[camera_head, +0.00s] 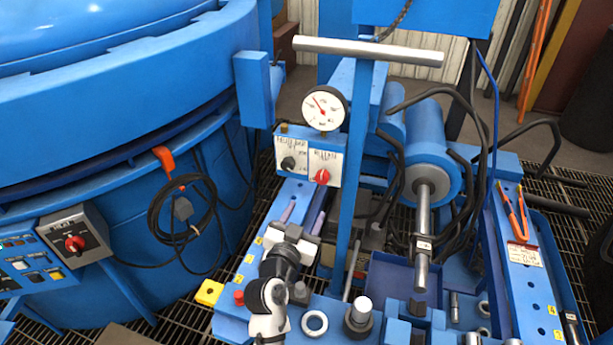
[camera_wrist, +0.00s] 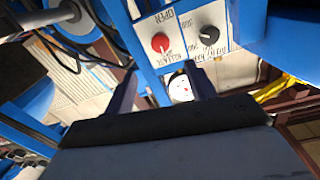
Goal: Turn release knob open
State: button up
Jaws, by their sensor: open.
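The release knob (camera_head: 322,176) is a small red knob on a white labelled plate, right of a black knob, below the round gauge. In the wrist view the picture is turned over; the red knob (camera_wrist: 160,42) shows beyond the fingertips, with lettering reading OPEN and RELEASE by it. Its pointer direction is hard to make out. My gripper (camera_head: 304,208) is open and empty, below and in front of the knob panel, apart from it. In the wrist view its two dark fingers (camera_wrist: 160,72) stand wide apart, on either side of the line to the red knob.
A black knob (camera_head: 288,163) sits beside the red one. The gauge (camera_head: 325,107) is above, and a blue T-handled post (camera_head: 352,180) stands close to the right. The large blue furnace (camera_head: 130,120) fills the left. Cables and a blue cylinder (camera_head: 428,150) lie right.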

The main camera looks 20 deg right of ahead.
aim_at(321, 180)
jog(key=p+x, duration=0.3)
jog(key=x, duration=1)
jog(key=shift+r, duration=0.1)
jog(key=c, duration=1)
